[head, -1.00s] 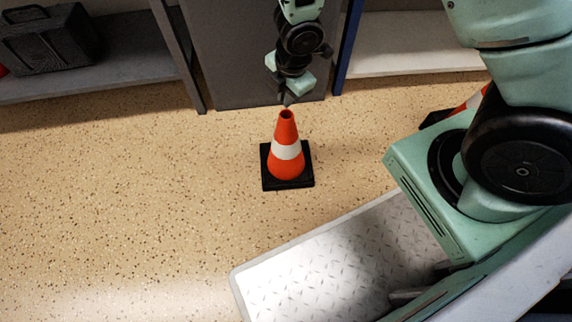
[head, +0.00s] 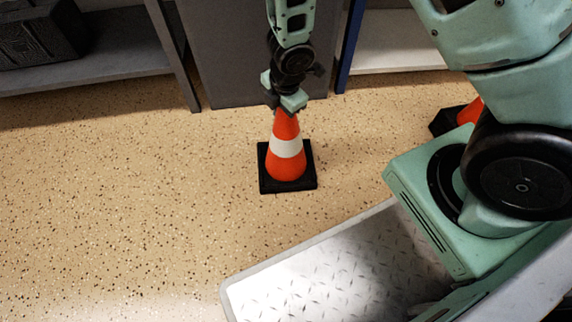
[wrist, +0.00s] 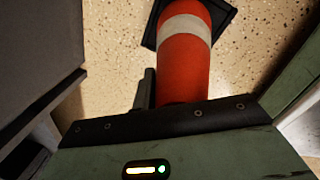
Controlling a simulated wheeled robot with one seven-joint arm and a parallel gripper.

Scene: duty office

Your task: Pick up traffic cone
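The traffic cone (head: 285,165), orange with a white band and a black square base, stands upright on the floor in the middle of the head view. My gripper (head: 285,108) is right at the cone's top and covers its tip. In the wrist view the cone (wrist: 184,65) runs up from the dark edge of my gripper. One finger shows along the cone's left side; the other finger is hidden. I cannot tell whether the fingers are closed on the cone.
A second orange cone (head: 470,113) stands on the right, partly hidden by my arm. A grey cabinet panel (head: 235,60) is close behind the cone. A shelf with a black case (head: 45,32) is at left. The left floor is clear.

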